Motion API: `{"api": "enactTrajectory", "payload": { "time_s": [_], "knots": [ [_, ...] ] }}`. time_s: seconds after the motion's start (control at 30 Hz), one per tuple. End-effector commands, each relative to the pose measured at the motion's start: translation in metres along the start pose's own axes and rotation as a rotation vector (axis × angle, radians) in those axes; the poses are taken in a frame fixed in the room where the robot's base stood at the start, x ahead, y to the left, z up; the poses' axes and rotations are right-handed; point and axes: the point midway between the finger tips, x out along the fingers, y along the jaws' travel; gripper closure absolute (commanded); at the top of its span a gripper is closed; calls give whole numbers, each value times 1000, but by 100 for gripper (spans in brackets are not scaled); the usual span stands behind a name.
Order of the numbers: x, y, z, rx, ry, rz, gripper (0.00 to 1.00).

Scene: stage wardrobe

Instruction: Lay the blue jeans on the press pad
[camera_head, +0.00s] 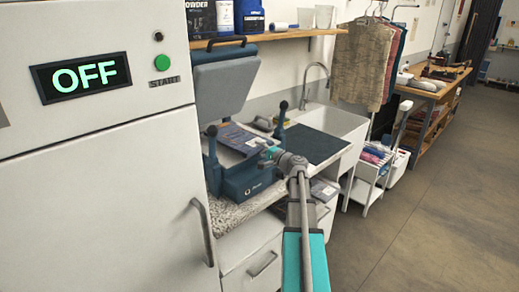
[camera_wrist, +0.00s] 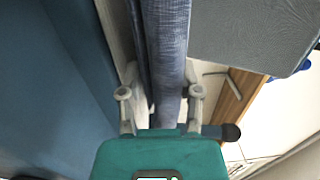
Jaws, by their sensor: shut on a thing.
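The blue jeans show in the wrist view as a narrow denim strip (camera_wrist: 172,45) running between my fingers. My gripper (camera_wrist: 160,95) is shut on them. In the head view my gripper (camera_head: 272,154) is at the right front of the press, close above its edge. The press (camera_head: 250,181) is blue, with its grey upper plate (camera_head: 222,82) raised. Folded dark-blue cloth (camera_head: 228,137) lies over part of the pale press pad (camera_head: 243,149); it looks like the jeans, but how far they spread is hard to tell. My arm hides part of the press's right side.
The press stands on a speckled counter (camera_head: 228,213), with a dark mat (camera_head: 313,144) and a sink (camera_head: 335,121) to its right. A white cabinet (camera_head: 100,190) reading OFF fills the left. A shelf (camera_head: 270,37) hangs above. Clothes (camera_head: 362,62) hang behind. Floor on the right is clear.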

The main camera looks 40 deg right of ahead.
Motion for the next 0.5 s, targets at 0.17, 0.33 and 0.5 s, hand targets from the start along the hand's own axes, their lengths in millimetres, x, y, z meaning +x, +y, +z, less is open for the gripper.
{"api": "enactTrajectory", "payload": {
  "time_s": [0.17,0.33,0.5],
  "knots": [
    [-4,8,5,-10,-7,17,100],
    [-5,11,6,-9,-7,17,100],
    [-6,13,6,-8,-7,17,100]
  ]
}}
